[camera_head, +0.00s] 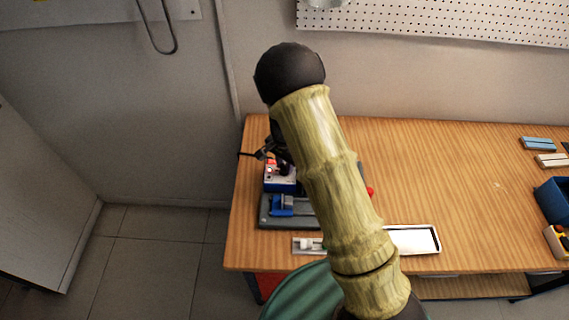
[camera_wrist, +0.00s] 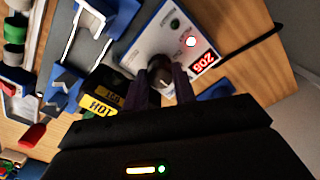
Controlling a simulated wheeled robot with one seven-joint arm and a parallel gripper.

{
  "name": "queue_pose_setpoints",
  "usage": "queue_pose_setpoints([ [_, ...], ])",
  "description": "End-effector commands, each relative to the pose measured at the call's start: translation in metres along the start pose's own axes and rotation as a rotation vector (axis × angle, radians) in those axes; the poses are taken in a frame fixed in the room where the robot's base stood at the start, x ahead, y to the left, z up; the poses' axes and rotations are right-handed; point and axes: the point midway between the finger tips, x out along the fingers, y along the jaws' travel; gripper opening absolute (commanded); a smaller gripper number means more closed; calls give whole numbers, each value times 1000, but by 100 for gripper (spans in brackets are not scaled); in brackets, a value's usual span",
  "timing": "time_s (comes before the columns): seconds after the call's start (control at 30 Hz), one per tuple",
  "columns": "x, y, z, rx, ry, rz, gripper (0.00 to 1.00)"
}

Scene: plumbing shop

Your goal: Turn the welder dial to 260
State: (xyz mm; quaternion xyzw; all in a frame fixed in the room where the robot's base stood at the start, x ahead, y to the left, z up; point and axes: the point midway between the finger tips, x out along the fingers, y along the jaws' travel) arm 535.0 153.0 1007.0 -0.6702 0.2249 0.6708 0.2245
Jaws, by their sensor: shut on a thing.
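The welder is a white-faced box with blue sides (camera_head: 280,177), on the left part of the bench and partly hidden by my arm. In the wrist view its white panel (camera_wrist: 157,38) carries a dark round dial (camera_wrist: 160,65), a green button, a small lit light and a red digital readout (camera_wrist: 203,63). The readout is tilted and seems to read about 205; its last digit is unsure. My gripper (camera_wrist: 165,82) is shut on the dial, one dark finger on each side. The dial's pointer mark is hard to make out.
Yellow-and-black HOT labels (camera_wrist: 103,104) lie beside the panel. A grey base with blue clamps (camera_head: 283,206) stands in front of the welder. A white tray (camera_head: 428,251) lies at the bench's front edge. Blue bins (camera_head: 553,200) stand far right; the bench middle is clear.

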Motion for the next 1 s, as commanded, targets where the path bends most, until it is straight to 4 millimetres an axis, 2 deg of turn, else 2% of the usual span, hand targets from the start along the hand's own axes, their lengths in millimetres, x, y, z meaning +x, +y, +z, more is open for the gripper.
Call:
queue_pose_setpoints([
  [0.03, -2, -1, -1, -1, 3, -4, 29],
  [0.13, -1, -1, -1, -1, 2, -3, 47],
  [0.43, -1, -1, 0, -2, 1, -2, 47],
  [0.57, -7, -1, -1, -2, 2, -3, 47],
  [0.77, -34, -2, 0, -3, 4, -6, 47],
  [1.0, -81, -2, 0, -3, 4, -7, 47],
])
